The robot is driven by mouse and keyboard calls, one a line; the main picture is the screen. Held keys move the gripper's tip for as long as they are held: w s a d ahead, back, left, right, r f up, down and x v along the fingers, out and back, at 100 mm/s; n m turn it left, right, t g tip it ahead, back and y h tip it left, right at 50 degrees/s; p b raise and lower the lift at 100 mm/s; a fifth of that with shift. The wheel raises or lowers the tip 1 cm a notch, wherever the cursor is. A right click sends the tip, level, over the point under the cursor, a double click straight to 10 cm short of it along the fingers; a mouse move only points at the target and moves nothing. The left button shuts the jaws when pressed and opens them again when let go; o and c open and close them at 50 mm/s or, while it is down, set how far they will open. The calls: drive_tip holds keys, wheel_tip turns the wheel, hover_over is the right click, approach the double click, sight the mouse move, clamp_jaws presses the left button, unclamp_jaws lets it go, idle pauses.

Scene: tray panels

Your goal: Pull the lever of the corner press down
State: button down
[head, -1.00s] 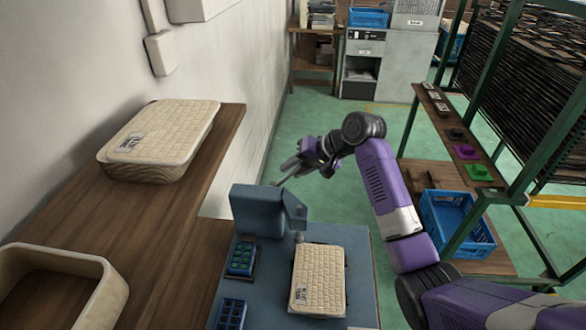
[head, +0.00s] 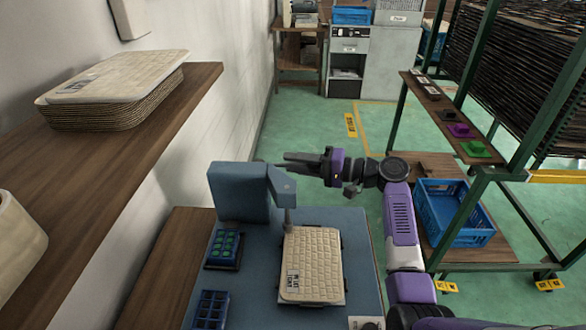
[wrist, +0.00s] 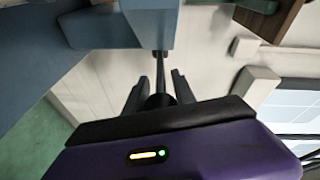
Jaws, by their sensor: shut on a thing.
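The blue corner press (head: 238,190) stands on a blue bench, its head over the corner of a cream panel (head: 312,262). My gripper (head: 290,160) is just behind the press head, its fingers pointing left. In the wrist view, the lever (wrist: 162,64) is a thin dark rod running from the blue press body to between my fingers. My gripper (wrist: 159,92) is shut around its dark end. In the head view I cannot make out the lever clearly.
A wooden shelf at left holds a stack of cream panels (head: 115,80) and a cream bin (head: 15,240). Blue racks of small parts (head: 222,248) sit left of the panel. A green-framed rack with a blue crate (head: 455,215) stands at right. Green floor (head: 310,120) is open behind.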

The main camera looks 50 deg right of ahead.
wheel_tip(320, 180, down, 3)
drive_tip(key=shift+a+r+b, duration=0.1)
drive_tip(key=shift+r+b, duration=0.05)
drive_tip(key=shift+b, duration=0.5)
drive_tip(key=shift+a+f, duration=0.2)
drive_tip(key=shift+a, duration=0.1)
idle(0.5)
drive_tip(key=c, duration=1.1)
unclamp_jaws()
drive_tip(key=shift+w, duration=0.1)
drive_tip(key=shift+d+r, duration=0.1)
drive_tip(key=shift+r, duration=0.05)
drive_tip(key=shift+d+r, duration=0.2)
drive_tip(key=shift+f+p+v, duration=0.15)
drive_tip(key=shift+v, duration=1.35)
drive_tip(key=shift+f+p+v, duration=0.2)
drive_tip(key=shift+v, duration=1.35)
drive_tip(key=shift+f+p+v, duration=0.15)
drive_tip(key=shift+v, duration=1.35)
